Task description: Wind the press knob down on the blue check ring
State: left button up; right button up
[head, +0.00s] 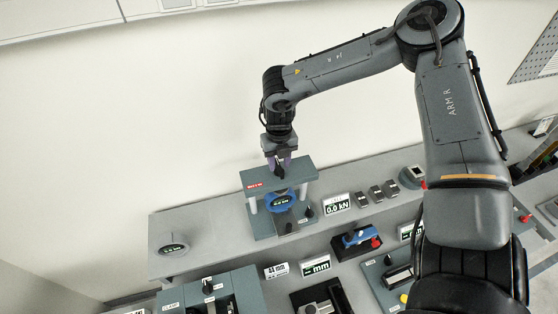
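The press (252,182) is a grey-green frame with two pale columns and a top beam, standing on the bench at the centre. The blue check ring (270,204) sits inside it, under the beam, with a dark readout in its middle. The dark press knob (280,173) is on top of the beam. My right gripper (279,164) points down at the knob from above, its purplish fingers on either side of it. Whether the fingers touch the knob is too small to tell. My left gripper is out of view.
A 0.0 kN display (337,204) and several small grey blocks (376,193) stand right of the press. A round gauge (173,245) is at the left. A blue tool in a black tray (356,240) lies in front. The bench between round gauge and press is clear.

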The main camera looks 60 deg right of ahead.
jog(key=shift+f, duration=0.45)
grip_shut()
